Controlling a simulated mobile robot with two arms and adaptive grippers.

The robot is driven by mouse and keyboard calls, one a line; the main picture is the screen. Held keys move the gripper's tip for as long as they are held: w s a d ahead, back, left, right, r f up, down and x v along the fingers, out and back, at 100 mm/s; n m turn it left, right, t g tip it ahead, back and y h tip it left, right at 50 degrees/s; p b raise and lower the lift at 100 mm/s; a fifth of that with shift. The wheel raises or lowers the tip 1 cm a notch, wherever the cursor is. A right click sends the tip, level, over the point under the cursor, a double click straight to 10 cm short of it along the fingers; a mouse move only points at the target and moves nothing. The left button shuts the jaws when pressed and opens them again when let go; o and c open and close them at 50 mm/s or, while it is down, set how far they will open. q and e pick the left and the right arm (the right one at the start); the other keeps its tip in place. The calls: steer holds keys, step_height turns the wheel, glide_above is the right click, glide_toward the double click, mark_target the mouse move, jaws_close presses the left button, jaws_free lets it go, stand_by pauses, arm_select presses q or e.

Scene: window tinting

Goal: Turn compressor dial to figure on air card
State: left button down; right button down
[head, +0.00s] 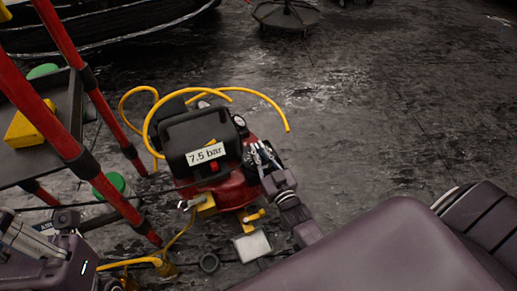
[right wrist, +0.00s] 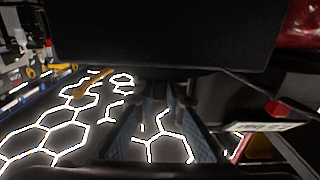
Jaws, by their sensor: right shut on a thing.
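The red compressor (head: 232,190) with a black housing stands on the floor in the head view. A white card (head: 206,153) reading "7.5 bar" is on its front; its edge also shows in the right wrist view (right wrist: 262,127). My right gripper (head: 263,154) is at the compressor's right side, shut on the dark dial, which is mostly hidden by the fingers. I cannot read its setting. In the right wrist view the fingers (right wrist: 160,115) show below a large dark block.
Round gauges (head: 239,121) sit on the compressor. A yellow hose (head: 262,94) loops above it. A red-legged rack (head: 66,150) with a yellow block (head: 29,123) stands close on the left. A green-lidded tub (head: 110,186) is under it.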

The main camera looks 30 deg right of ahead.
stand_by(0.3)
steer(key=c, duration=2)
jaws_free()
steer(key=s, duration=1.2)
steer(key=shift+a, duration=0.3)
